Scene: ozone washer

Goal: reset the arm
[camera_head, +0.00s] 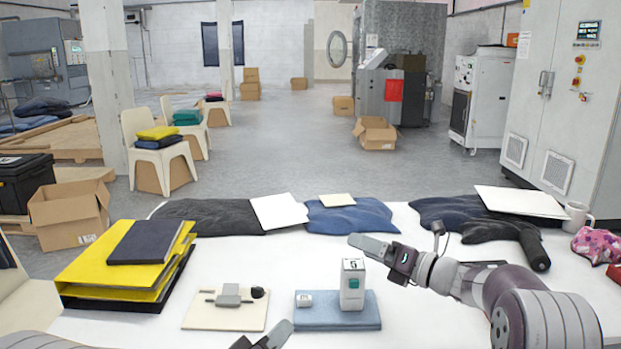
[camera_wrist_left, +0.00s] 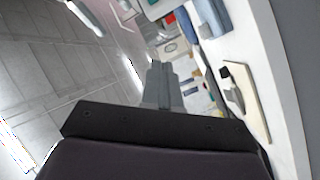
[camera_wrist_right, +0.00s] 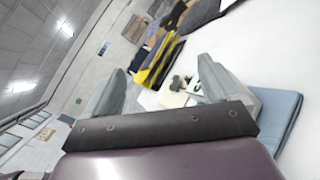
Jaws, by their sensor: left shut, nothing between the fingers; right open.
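My right gripper (camera_head: 372,246) reaches in from the right in the head view, above the table behind the white box (camera_head: 352,284). Its two fingers stand apart and empty in the right wrist view (camera_wrist_right: 160,92). The white box stands upright on a folded blue cloth (camera_head: 335,318), beside a small white block (camera_head: 304,299).
Yellow folders (camera_head: 120,262) with a dark notebook (camera_head: 146,242) on top lie at the table's left. Dark cloths (camera_head: 208,215) and pale sheets line the far edge. A mug (camera_head: 577,216) and a pink cloth (camera_head: 596,245) are at the right. The middle of the white table is bare.

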